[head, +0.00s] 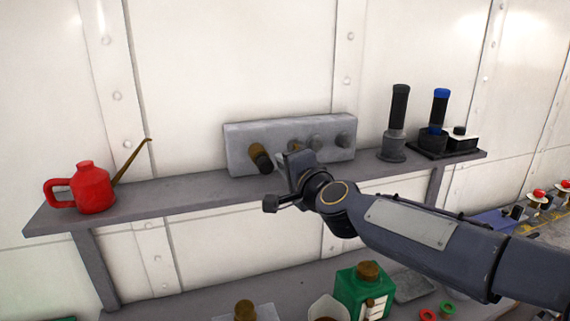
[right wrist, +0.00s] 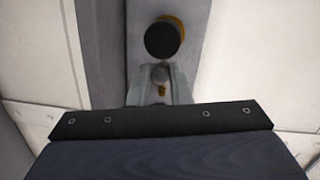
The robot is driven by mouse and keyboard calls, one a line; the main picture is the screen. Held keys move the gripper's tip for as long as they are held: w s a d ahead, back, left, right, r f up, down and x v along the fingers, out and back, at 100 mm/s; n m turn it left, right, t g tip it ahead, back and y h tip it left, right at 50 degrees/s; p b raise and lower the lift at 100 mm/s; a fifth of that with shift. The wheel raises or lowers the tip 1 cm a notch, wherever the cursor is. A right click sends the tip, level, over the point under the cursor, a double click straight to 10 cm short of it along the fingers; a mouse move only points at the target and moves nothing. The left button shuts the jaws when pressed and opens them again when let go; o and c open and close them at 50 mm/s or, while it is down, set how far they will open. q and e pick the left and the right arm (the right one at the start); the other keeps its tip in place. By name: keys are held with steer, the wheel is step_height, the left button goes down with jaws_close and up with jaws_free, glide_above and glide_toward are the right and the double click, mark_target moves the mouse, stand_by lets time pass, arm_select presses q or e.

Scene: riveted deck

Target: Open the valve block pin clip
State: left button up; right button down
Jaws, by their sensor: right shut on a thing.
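The valve block (head: 240,137) is a long grey block standing on the wall shelf, with a row of round brass, dark and grey fittings on its front. It also shows in the right wrist view (right wrist: 196,45), with a black-ended brass fitting (right wrist: 163,38) beyond my fingertips. My right gripper (head: 289,161) is at the block's front, right of the black-ended fitting (head: 260,158). In the right wrist view my right gripper (right wrist: 161,82) is shut on a small grey piece, apparently the pin clip (right wrist: 160,72); its shape is mostly hidden between the fingers. My left gripper is out of view.
A red oil can (head: 92,188) with a brass spout stands at the shelf's (head: 170,195) left end. Black (head: 398,120) and blue-topped (head: 438,108) handled tools stand upright at the right. Below are a green container (head: 350,290) and other items. The shelf between can and block is clear.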

steer(key=shift+f, duration=0.1)
steer(key=c, duration=1.3)
jaws_free()
steer(key=shift+c, duration=0.2)
steer(key=shift+s, duration=0.1)
steer(key=v, duration=0.7)
steer(key=shift+s, duration=0.35)
steer(key=shift+d, duration=0.25)
steer(key=s+d+f+n+g+h, duration=0.1)
steer(key=s+d+f+n+g, duration=0.3)
steer(key=s+d+f, duration=0.4)
steer(key=s+d+f+n+g+h, duration=0.2)
steer(key=s+d+f+n+g, duration=0.3)
steer(key=s+f, duration=1.1)
steer(key=s+d+g, duration=0.1)
steer(key=s+d, duration=0.2)
steer(key=s, duration=0.2)
steer(key=shift+d+n, duration=0.2)
steer(key=shift+n, duration=0.1)
